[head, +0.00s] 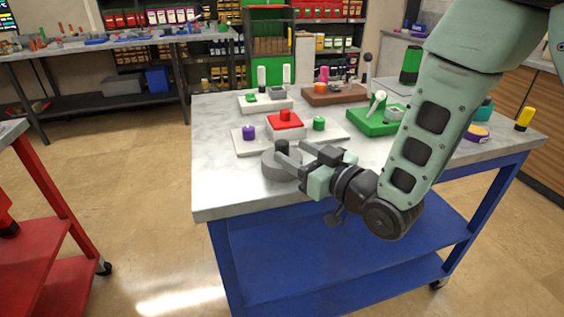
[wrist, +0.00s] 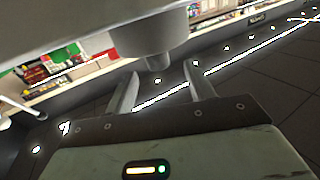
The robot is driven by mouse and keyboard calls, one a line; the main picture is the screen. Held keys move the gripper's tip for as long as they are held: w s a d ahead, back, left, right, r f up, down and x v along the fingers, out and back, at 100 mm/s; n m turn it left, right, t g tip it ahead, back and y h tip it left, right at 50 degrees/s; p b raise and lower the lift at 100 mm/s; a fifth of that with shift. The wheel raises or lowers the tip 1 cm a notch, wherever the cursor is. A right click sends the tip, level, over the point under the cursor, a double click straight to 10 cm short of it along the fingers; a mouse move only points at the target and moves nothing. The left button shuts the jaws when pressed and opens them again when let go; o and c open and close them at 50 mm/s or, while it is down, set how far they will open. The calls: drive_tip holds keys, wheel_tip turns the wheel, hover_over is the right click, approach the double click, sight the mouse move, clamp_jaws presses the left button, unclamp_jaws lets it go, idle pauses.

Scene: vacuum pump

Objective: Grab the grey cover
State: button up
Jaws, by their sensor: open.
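The grey cover (head: 270,166) is a round grey disc with a dark upright knob (head: 282,147). It sits at the front left of the marble-topped table in the head view. My gripper (head: 296,157) is open, to the right of the knob, with its fingers reaching over the cover's right side. The wrist view looks upside down. There a grey cylinder (wrist: 150,38), apparently the cover, fills the upper middle, with its narrow knob (wrist: 157,63) between and beyond the open fingers (wrist: 163,80). I cannot tell whether the fingers touch it. The fingers hide part of the cover's right side.
Behind the cover, a pale plate (head: 249,143) carries a red-topped block (head: 286,122), a purple knob and a green knob. A green tray (head: 371,123) and a brown block (head: 335,97) stand farther back. The table's front left corner (head: 215,200) is clear.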

sight(287, 147)
drive_tip(key=p+x, duration=0.1)
drive_tip(key=x, duration=0.3)
drive_tip(key=shift+w+a, duration=0.15)
drive_tip(key=shift+w, duration=0.25)
drive_tip(key=c, duration=1.1)
drive_tip(key=shift+r, duration=0.1)
